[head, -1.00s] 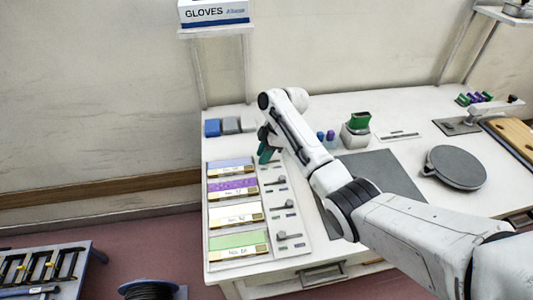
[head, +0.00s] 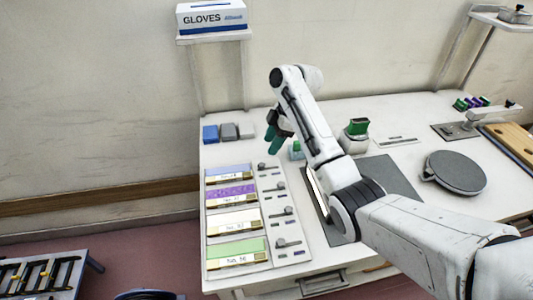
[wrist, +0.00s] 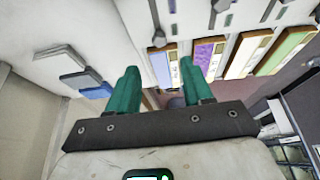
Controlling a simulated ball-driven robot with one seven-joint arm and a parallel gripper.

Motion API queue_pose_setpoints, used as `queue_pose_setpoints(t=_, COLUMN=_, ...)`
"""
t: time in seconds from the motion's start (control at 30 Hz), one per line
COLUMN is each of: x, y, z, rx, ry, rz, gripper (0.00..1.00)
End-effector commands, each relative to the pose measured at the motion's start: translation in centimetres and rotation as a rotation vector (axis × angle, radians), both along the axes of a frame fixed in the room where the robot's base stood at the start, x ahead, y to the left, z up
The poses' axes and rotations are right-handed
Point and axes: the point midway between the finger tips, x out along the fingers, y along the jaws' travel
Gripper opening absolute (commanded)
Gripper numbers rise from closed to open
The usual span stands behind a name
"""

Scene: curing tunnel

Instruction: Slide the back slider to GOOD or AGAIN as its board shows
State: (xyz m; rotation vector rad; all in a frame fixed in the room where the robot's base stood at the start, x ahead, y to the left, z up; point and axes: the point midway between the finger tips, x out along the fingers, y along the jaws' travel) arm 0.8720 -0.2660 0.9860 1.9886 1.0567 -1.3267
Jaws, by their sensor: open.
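The back board (head: 228,173) is pale blue with a light strip below it, at the far end of the panel; its lettering is too small to read. The back slider (head: 262,166) is a small grey knob just right of that board. I cannot read GOOD or AGAIN beside it. My gripper (head: 272,140) has two teal fingers, apart and empty, above the table just beyond the back slider. In the wrist view, the fingers (wrist: 158,85) are spread, with the back board (wrist: 163,66) and a grey knob beyond them.
Purple (head: 231,192), white (head: 233,218) and green (head: 236,249) boards line the panel, with their own sliders to the right. Blue and grey blocks (head: 211,134) stand behind it. A green-topped device (head: 356,130) and a dark mat (head: 385,178) lie to the right.

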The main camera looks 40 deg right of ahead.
Motion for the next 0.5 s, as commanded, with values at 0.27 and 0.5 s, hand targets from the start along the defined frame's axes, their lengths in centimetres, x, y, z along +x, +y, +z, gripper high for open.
queue_pose_setpoints(t=0.27, x=-0.5, y=-0.7, z=2.2, rx=0.000, ry=0.000, rz=0.000, gripper=0.50)
queue_pose_setpoints(t=0.5, x=-0.5, y=-0.8, z=2.2, rx=0.000, ry=0.000, rz=-0.001, gripper=0.50)
